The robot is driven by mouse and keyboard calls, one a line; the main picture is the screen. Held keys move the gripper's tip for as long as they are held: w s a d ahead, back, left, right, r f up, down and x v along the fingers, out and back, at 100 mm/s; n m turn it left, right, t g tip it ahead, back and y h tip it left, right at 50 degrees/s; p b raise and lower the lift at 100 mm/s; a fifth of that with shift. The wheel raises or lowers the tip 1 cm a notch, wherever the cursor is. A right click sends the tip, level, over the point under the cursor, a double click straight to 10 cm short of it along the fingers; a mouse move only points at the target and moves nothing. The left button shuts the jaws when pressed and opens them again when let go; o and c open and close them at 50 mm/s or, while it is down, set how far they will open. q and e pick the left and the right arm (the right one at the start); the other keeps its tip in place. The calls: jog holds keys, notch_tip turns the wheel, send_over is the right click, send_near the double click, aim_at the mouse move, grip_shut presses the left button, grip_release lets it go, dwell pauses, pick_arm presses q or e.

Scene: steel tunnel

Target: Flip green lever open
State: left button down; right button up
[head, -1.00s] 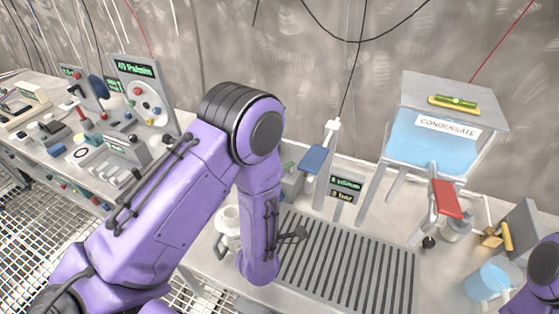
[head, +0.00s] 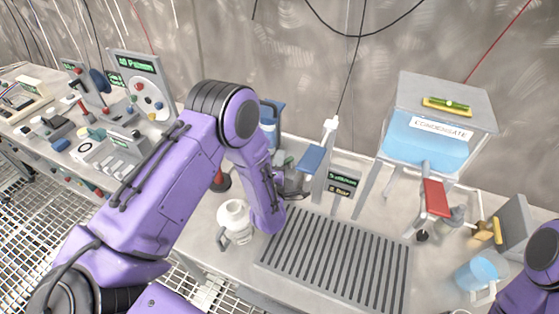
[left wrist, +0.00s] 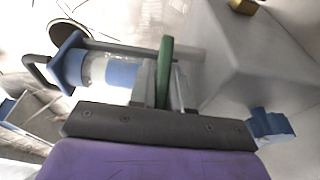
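A green lever (left wrist: 165,72) stands edge-on in the left wrist view, between the two fingers of my left gripper (left wrist: 165,95). The fingers lie close on both sides of it; I cannot tell whether they press on it. In the head view my left gripper (head: 292,188) is low over the bench, behind the slotted grate and beside the grey posts. It is small and partly hidden by my own arm there, and I cannot make out the green lever. My right gripper is out of view; only part of that arm shows at the lower right.
A white jug (head: 234,220) stands just left of my left forearm. The slotted grate (head: 335,262) lies in front. A blue paddle (head: 310,158) and a display post (head: 343,182) stand close right. The condensate tank (head: 430,135), with a red lever (head: 435,198), stands further right.

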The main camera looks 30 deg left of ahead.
pick_arm(q)
jog(key=shift+s+d+f+n+g+y+b, duration=0.1)
jog(key=shift+n+g+y+b, duration=0.2)
jog(key=shift+n+y+b, duration=0.25)
jog(key=shift+d+f+n+g+y+b, duration=0.1)
jog(key=shift+n+g+y+b, duration=0.25)
jog(key=shift+y, duration=0.4)
jog(key=shift+s+d+r+n+g+y+b, duration=0.1)
jog(key=shift+n+g+y+b, duration=0.05)
jog(key=shift+n+g+y, duration=0.2)
jog(key=shift+s+d+r+n+g+y+b, duration=0.15)
jog(key=shift+n+y, duration=0.1)
jog(key=shift+y, duration=0.2)
jog(key=shift+a, duration=0.1)
jog(key=c, duration=1.2)
grip_release()
jog(key=shift+w, duration=0.1)
jog(key=shift+o, duration=0.2)
